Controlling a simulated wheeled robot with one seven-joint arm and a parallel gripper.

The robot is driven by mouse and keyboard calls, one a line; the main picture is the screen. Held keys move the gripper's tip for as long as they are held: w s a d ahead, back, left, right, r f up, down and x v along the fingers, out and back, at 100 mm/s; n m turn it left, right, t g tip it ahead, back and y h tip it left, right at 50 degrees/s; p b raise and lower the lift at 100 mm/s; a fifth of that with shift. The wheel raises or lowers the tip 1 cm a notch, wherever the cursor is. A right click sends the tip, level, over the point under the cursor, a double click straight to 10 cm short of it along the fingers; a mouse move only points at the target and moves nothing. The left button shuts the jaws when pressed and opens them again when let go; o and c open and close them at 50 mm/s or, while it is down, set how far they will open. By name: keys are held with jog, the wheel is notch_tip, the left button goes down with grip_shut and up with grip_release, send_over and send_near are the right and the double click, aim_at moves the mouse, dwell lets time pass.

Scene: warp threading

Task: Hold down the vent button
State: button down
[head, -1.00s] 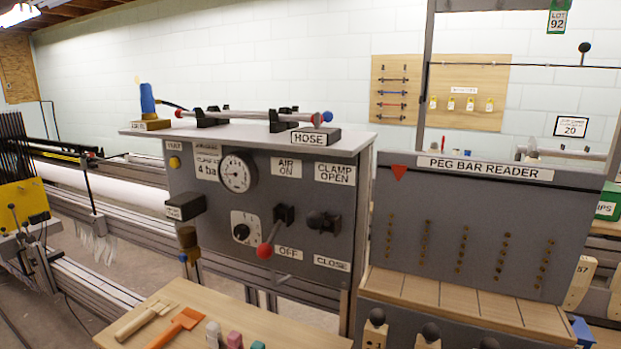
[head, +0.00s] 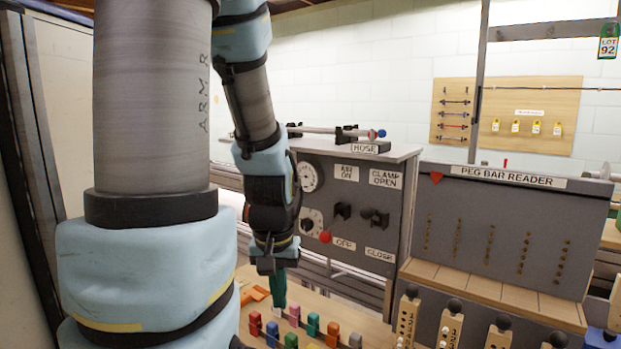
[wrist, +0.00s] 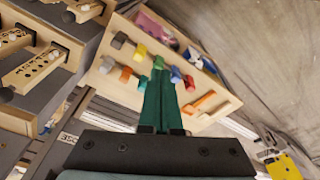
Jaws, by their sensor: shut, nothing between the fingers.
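My gripper (head: 279,291) hangs over the wooden tray of pegs in the head view, its teal fingers pointing down. In the wrist view the gripper (wrist: 158,66) has its two teal fingers together with nothing between them. The grey air panel (head: 334,210) stands behind and to the right of the gripper, with a dial, AIR ON and OFF labels and a red-knobbed lever (head: 325,237). The panel's left part, where the vent button sits, is hidden behind my arm. I cannot see the button in either current view.
The peg tray (wrist: 190,115) holds several coloured pegs and an orange tool, below the fingers. The peg bar reader (head: 510,220) stands to the right of the panel. A hose rod (head: 333,130) lies on top of the panel.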

jog(key=shift+w+d, duration=0.65)
jog(key=shift+w, duration=0.3)
jog(key=shift+w+d, duration=0.65)
jog(key=shift+w, duration=0.25)
dwell(1.0)
dwell(0.6)
jog(key=s+a+b, duration=0.4)
jog(key=s, duration=0.1)
jog(key=shift+s+b, duration=0.3)
jog(key=shift+s, duration=0.05)
dwell(0.5)
jog(key=shift+f, duration=0.1)
jog(key=f, duration=0.1)
jog(key=w+d+f, duration=0.1)
jog(key=f, duration=0.1)
jog(key=w+f, duration=0.1)
jog(key=shift+d+f, duration=0.15)
dwell(0.5)
